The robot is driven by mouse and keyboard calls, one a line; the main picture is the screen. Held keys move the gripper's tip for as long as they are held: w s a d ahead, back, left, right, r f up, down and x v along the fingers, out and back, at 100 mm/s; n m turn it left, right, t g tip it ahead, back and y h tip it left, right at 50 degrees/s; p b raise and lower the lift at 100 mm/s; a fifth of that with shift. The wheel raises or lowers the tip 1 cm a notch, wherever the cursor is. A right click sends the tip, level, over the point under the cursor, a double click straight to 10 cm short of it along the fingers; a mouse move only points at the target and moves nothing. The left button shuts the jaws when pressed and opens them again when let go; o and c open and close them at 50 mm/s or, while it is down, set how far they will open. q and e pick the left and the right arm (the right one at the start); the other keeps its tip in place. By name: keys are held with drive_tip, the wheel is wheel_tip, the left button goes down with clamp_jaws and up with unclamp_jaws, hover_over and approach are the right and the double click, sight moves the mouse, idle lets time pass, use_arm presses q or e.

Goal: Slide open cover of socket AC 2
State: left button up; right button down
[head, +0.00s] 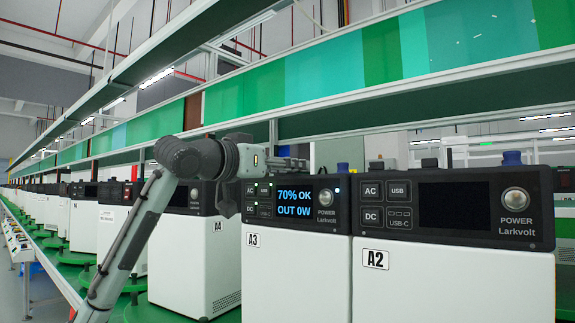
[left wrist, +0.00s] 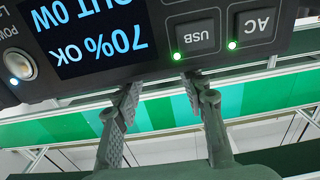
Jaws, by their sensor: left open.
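The white and black power unit labelled A2 (head: 455,290) stands at the right of the head view with its screen (head: 454,206) dark. Its AC button (head: 372,191) is at the panel's upper left. I cannot make out a socket cover labelled AC 2. My left gripper (head: 283,163) is at the top edge of the A3 unit (head: 296,285), left of A2. In the left wrist view the gripper (left wrist: 163,86) is open and empty, its fingers apart near the A3 panel edge by the USB button (left wrist: 194,36). The right gripper is out of view.
The A3 screen (head: 294,203) is lit and reads 70% OK, OUT 0W. The A4 unit (head: 195,255) stands left of A3, partly behind my left arm. More units recede along the line. A long shelf beam (head: 430,95) runs above the units.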

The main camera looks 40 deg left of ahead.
use_arm(q)
drive_tip(key=shift+c, duration=0.6)
clamp_jaws()
